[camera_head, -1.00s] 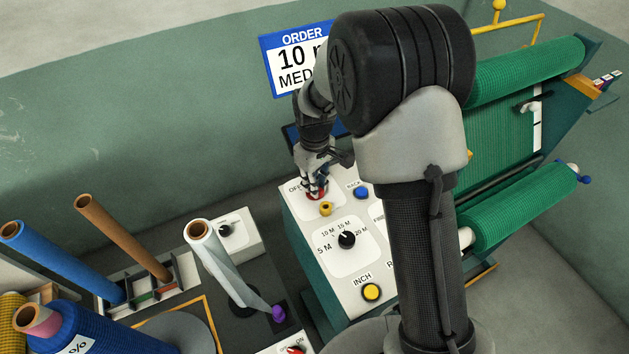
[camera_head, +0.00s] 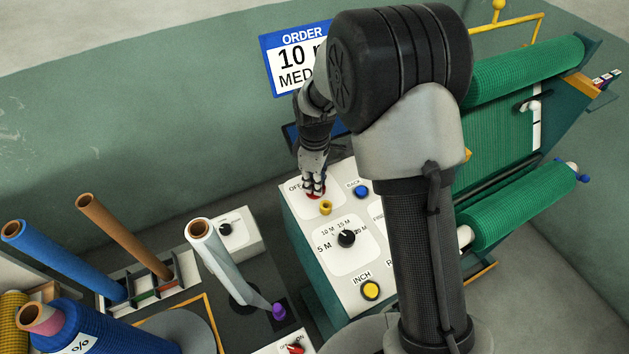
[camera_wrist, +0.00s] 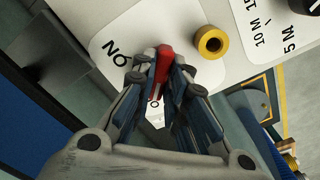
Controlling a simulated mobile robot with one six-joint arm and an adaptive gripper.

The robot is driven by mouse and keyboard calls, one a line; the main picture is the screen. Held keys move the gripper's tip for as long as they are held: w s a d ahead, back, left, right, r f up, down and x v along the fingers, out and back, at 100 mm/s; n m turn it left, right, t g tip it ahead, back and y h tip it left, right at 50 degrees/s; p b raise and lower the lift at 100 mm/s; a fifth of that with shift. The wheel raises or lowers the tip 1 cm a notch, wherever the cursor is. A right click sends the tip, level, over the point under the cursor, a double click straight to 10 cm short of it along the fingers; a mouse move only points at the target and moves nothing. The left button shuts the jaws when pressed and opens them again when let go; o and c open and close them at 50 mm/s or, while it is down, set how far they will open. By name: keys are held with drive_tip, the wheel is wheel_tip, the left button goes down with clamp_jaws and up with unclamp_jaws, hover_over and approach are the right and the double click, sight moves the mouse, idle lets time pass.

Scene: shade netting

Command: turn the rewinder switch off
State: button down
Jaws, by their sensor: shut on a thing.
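The rewinder switch has a red handle (camera_wrist: 165,60) on a white plate lettered ON and OFF on the control panel (camera_head: 318,268). In the wrist view my gripper (camera_wrist: 163,80) is shut on the red handle, one finger on each side. In the head view my gripper (camera_head: 314,188) reaches down to the switch at the panel's far left corner, beside the word OFF. The fingers hide most of the switch base and part of the lettering.
The panel also bears a blue button (camera_head: 361,191), a black length selector (camera_head: 347,239) and a yellow inch button (camera_head: 370,290). Green netting rolls (camera_head: 520,210) lie to the right, film and coloured tubes to the left.

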drive_tip(key=c, duration=1.6)
unclamp_jaws()
wheel_tip(320, 180, up, 12)
